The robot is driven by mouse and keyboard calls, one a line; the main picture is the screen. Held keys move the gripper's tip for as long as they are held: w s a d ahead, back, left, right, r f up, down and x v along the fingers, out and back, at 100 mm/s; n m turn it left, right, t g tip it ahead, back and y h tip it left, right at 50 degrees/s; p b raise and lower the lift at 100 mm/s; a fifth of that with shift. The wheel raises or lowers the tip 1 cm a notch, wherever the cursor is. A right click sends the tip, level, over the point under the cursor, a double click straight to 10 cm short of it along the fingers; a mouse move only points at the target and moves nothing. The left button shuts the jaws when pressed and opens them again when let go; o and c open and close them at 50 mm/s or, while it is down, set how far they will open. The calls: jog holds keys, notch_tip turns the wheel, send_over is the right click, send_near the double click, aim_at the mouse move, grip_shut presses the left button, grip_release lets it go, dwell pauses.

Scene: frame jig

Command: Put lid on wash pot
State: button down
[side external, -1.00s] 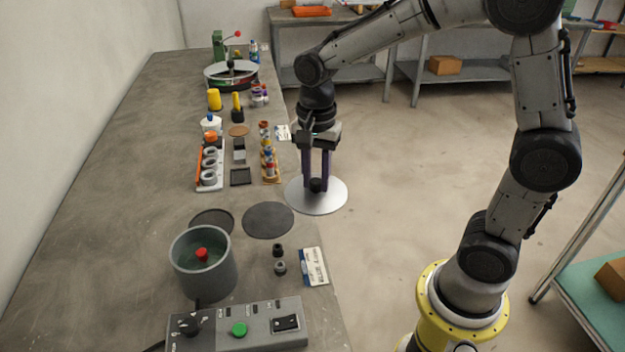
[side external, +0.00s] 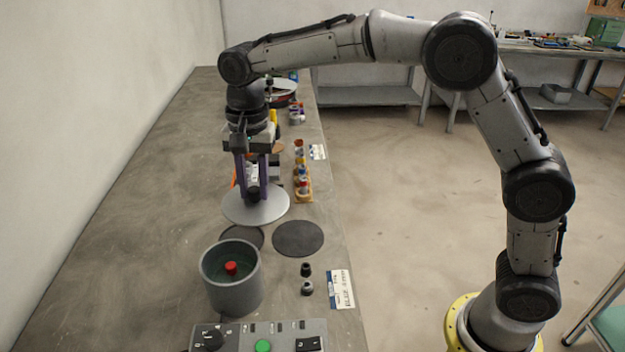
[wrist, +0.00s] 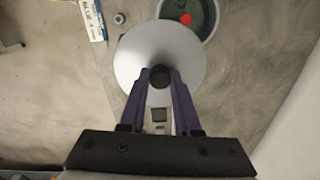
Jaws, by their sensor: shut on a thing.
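My gripper (side external: 252,190) is shut on the black knob of a flat silver round lid (side external: 236,208) and holds it above the bench. The wrist view also shows the lid (wrist: 135,70) below my gripper (wrist: 160,80), with its edge overlapping the view of the pot. The grey wash pot (side external: 234,288) stands open on the bench, nearer the camera than the lid. A red thing (side external: 231,268) shows inside it, in dark green contents. The pot (wrist: 211,30) is partly hidden by the lid in the wrist view.
A control box (side external: 230,335) with a green button stands close in front of the pot. Two dark round mats (side external: 298,238) lie behind the pot. Two small dark fittings (side external: 306,270) and a label card (side external: 341,289) lie to its right. A rack of small parts (side external: 303,185) stands behind.

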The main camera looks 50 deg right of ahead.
jog(key=shift+n, duration=0.9)
jog(key=shift+w+a+f, duration=0.2)
jog(key=shift+a+f, duration=3.65)
jog(key=shift+a, duration=0.1)
jog(key=shift+f, duration=0.2)
jog(key=shift+f, duration=0.65)
jog(key=shift+c, duration=1.9)
grip_release()
jog(key=shift+r, duration=0.2)
